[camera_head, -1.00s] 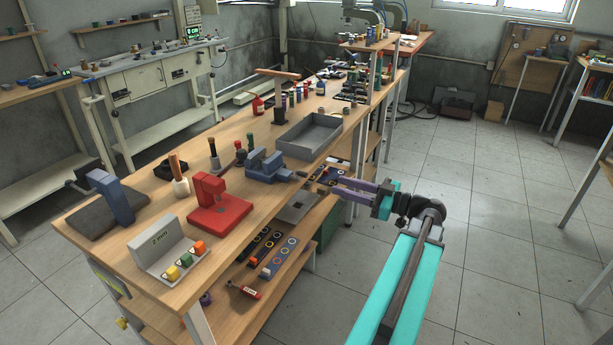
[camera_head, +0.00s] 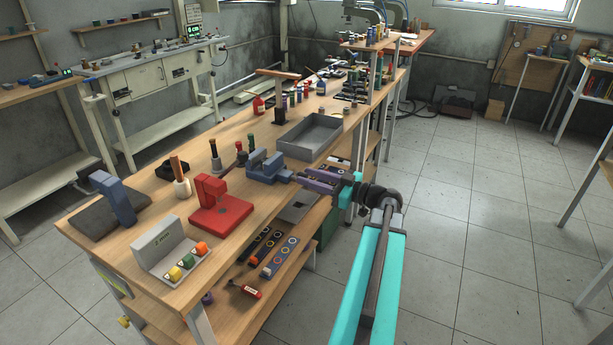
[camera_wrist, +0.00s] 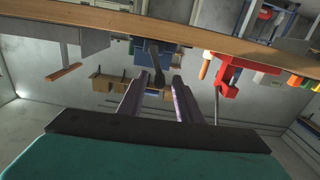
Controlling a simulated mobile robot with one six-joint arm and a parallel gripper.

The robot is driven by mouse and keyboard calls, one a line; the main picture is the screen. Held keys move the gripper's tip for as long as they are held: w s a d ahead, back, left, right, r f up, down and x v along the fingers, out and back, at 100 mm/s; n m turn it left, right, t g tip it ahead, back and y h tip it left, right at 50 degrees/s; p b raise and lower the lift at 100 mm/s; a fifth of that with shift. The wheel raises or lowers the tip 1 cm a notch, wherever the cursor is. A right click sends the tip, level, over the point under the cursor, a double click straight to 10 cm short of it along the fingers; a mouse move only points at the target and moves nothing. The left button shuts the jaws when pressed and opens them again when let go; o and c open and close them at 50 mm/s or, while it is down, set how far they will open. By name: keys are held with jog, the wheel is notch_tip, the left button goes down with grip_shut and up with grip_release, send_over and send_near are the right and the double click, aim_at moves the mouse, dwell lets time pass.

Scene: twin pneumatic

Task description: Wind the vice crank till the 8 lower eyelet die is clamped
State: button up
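The blue vice (camera_head: 264,168) stands at the right edge of the wooden bench. Its crank side faces my gripper (camera_head: 308,180). In the wrist view the vice (camera_wrist: 143,47) appears upside down at the bench edge, with the dark crank handle (camera_wrist: 157,66) hanging from it. My two purple fingers (camera_wrist: 157,84) are apart, one on either side of the crank's line, with the handle's end near or between their tips. I cannot tell whether they touch it. I cannot make out the 8 lower eyelet die in the jaws.
A grey tray (camera_head: 341,125) sits behind the vice and a red press (camera_head: 207,195) in front of it. A lower shelf (camera_head: 305,238) holds marked strips. The floor to the right (camera_head: 480,230) is clear.

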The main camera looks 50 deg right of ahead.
jog(key=shift+x, duration=0.8)
grip_shut()
jog(key=shift+d+f+m+b, duration=0.1)
jog(key=shift+d+m+b, duration=0.05)
jog(key=shift+m+b, duration=0.3)
dwell(0.4)
